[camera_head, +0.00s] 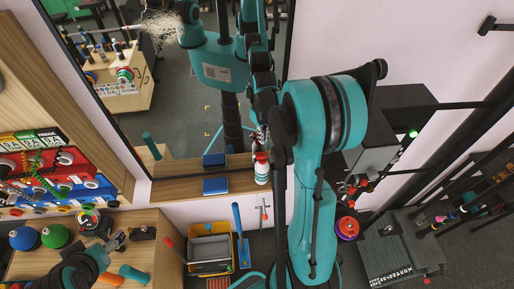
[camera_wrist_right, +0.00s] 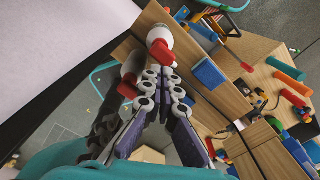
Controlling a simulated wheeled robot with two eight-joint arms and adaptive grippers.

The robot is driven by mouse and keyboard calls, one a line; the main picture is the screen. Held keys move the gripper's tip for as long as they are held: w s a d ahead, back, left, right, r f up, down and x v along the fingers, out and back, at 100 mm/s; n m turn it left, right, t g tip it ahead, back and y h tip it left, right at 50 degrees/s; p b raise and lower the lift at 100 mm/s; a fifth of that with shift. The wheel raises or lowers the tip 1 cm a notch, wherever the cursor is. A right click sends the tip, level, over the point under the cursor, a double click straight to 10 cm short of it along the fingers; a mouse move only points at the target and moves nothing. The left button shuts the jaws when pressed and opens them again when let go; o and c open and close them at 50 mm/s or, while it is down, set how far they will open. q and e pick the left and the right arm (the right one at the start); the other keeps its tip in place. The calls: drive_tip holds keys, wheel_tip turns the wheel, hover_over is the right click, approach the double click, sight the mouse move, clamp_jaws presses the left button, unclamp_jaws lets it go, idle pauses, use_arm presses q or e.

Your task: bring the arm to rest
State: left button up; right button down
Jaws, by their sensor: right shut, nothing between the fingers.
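My right arm (camera_head: 325,120) rises large and teal through the middle of the head view and hides part of the shelf behind it. My right gripper (camera_wrist_right: 161,78) shows in the right wrist view, with its dark fingers drawn together and nothing between them. In the head view it is mostly hidden by the arm. A white bottle with a red top (camera_head: 262,170) stands on the wooden ledge close to the arm. It also shows in the wrist view (camera_wrist_right: 160,37), just past the fingers; I cannot tell whether they touch.
A blue block (camera_head: 216,186) lies on the ledge (camera_head: 185,187), before a large mirror (camera_head: 180,100) reflecting me. A workbench (camera_head: 150,258) with tools is at lower left. A yellow-and-grey bin (camera_head: 209,250) stands on the floor. A dark machine (camera_head: 400,250) stands right of the arm.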

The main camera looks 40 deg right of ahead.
drive_tip(key=s+a+f+t+b, duration=0.3)
drive_tip(key=s+a+f+b, duration=0.2)
drive_tip(key=a+f+b, duration=0.5)
drive_tip(key=s+a+f+t+b, duration=0.4)
drive_tip(key=a+f+b, duration=0.7)
drive_tip(key=b, duration=1.1)
drive_tip(key=shift+s+a+b, duration=0.25)
drive_tip(key=shift+s+b, duration=0.15)
drive_tip(key=shift+s, duration=0.8)
